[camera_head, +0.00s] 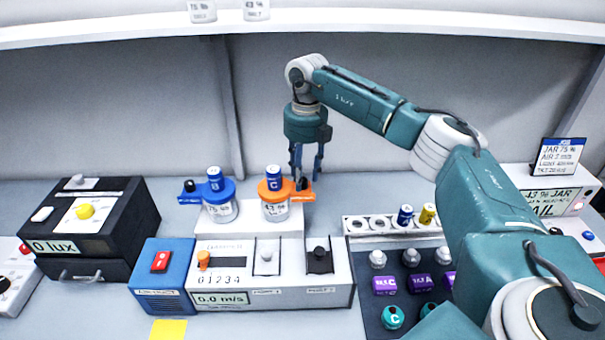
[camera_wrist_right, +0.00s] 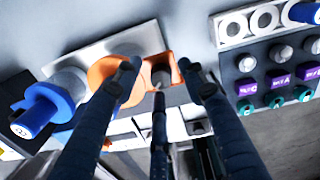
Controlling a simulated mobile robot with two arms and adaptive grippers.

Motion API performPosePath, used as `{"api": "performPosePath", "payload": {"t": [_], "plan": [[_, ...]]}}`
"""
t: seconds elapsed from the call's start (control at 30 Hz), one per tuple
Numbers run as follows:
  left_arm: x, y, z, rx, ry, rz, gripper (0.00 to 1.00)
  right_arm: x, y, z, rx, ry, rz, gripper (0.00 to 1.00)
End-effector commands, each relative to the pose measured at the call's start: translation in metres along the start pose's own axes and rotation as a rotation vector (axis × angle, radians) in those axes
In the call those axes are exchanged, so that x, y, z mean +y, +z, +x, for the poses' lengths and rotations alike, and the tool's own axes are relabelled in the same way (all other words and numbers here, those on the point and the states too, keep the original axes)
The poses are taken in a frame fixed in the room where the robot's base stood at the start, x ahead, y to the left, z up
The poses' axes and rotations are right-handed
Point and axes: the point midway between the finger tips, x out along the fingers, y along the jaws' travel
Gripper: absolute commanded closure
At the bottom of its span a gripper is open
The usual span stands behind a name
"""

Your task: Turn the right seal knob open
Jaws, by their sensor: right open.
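Two jars stand side by side on a white block. The right jar (camera_head: 275,211) has an orange collar (camera_head: 270,188) and a blue cap marked C. The right seal knob (camera_head: 303,183), small and dark, sits on the collar's right arm; in the wrist view the knob (camera_wrist_right: 161,75) shows on an orange square. My right gripper (camera_head: 307,176) points down over this knob. In the wrist view the fingers (camera_wrist_right: 159,72) are spread with the knob between their tips; contact cannot be told. The left jar (camera_head: 222,210) has a blue collar with a dark knob on its left arm. My left gripper is not in view.
A white control box (camera_head: 275,291) with a blue side unit (camera_head: 162,283) stands in front of the jars. A black light box (camera_head: 88,235) is at left. A rack (camera_head: 358,228) and a dark tray of pods (camera_head: 372,322) are at right. A shelf runs above.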

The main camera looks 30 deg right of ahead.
Motion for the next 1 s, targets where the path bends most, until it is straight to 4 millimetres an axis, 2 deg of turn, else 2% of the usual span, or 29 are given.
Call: {"api": "performPosePath", "payload": {"t": [0.17, 0.4, 0.53, 0.7, 1.0], "plan": [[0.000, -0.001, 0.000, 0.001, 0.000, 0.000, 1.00, 0.001, 0.001, -0.028, -0.004, 0.003, 0.000, 0.59], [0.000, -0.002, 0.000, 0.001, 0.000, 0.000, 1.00, 0.000, 0.002, -0.080, -0.005, 0.003, 0.001, 0.59], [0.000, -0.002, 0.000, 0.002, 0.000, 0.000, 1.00, 0.000, 0.002, -0.101, -0.006, 0.003, 0.000, 0.59], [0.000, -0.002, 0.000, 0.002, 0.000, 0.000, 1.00, 0.000, 0.002, -0.116, -0.004, 0.002, 0.001, 0.59], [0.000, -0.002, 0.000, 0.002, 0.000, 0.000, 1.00, 0.000, 0.002, -0.118, -0.004, 0.002, 0.001, 0.59]]}}
